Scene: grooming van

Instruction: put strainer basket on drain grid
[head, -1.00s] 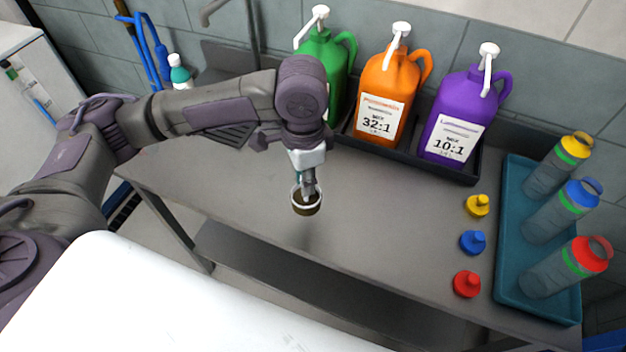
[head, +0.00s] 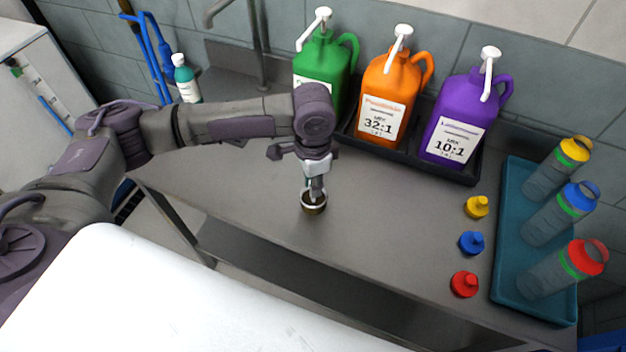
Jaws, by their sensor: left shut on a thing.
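My left gripper (head: 315,189) is shut on the strainer basket (head: 313,204), a small round cup with a pale rim and a dark olive inside. The gripper points down and holds the basket over the grey steel counter, left of the colored caps. I cannot tell whether the basket touches the counter. The drain grid cannot be made out; my left arm covers part of the counter's back left. My right gripper is out of view.
Green (head: 322,65), orange (head: 390,100) and purple (head: 461,115) jugs stand in a dark tray along the wall. Yellow, blue and red caps lie right of center. A teal tray (head: 507,255) holds three bottles. A faucet (head: 262,50) stands back left. The counter's middle is clear.

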